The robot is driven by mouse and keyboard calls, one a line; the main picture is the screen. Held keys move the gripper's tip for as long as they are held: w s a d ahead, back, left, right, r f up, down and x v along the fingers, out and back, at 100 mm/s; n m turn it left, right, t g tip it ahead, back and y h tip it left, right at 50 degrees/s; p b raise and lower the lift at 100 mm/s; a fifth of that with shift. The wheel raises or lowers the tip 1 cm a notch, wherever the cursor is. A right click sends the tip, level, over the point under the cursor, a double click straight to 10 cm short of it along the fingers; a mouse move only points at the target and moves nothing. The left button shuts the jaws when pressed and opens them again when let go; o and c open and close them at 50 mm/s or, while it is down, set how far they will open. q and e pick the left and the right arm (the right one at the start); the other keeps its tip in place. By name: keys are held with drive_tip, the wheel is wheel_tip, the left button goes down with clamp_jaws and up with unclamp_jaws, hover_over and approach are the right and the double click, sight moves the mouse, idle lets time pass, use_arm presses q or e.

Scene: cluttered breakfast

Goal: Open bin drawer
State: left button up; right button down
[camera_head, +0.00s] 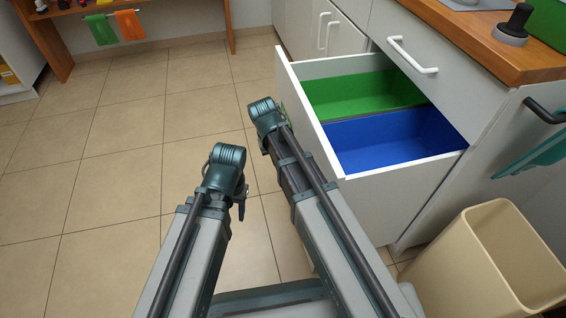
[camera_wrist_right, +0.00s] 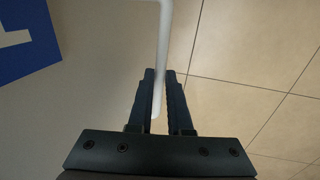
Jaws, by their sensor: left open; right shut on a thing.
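The bin drawer (camera_head: 400,200) is pulled well out of the white cabinet, with a green bin (camera_head: 350,92) and a blue bin (camera_head: 390,140) inside. In the right wrist view my right gripper (camera_wrist_right: 160,76) is shut on the white drawer handle (camera_wrist_right: 163,35), in front of the drawer's front panel (camera_wrist_right: 105,100). In the head view that gripper is mostly hidden by its wrist, beside the drawer front. My left gripper (camera_head: 241,202) is open and empty over the floor, left of the drawer and apart from it. Its fingers show only partly.
A beige waste bin (camera_head: 440,250) stands right of the drawer. Above is a wooden counter (camera_head: 480,45) with another white-handled drawer (camera_head: 410,55) under it. A teal cloth (camera_head: 535,155) hangs at the right. The tiled floor (camera_head: 120,170) at the left is clear.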

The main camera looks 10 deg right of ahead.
drive_tip(key=c, duration=0.8)
unclamp_jaws()
drive_tip(key=shift+c, duration=0.2)
wheel_tip(320, 180, up, 14)
drive_tip(key=a+p, duration=0.2)
drive_tip(key=p, duration=1.1)
drive_tip(key=shift+s+a+f+p, duration=0.15)
drive_tip(key=shift+a+f+p, duration=0.05)
drive_tip(key=shift+a+p, duration=0.15)
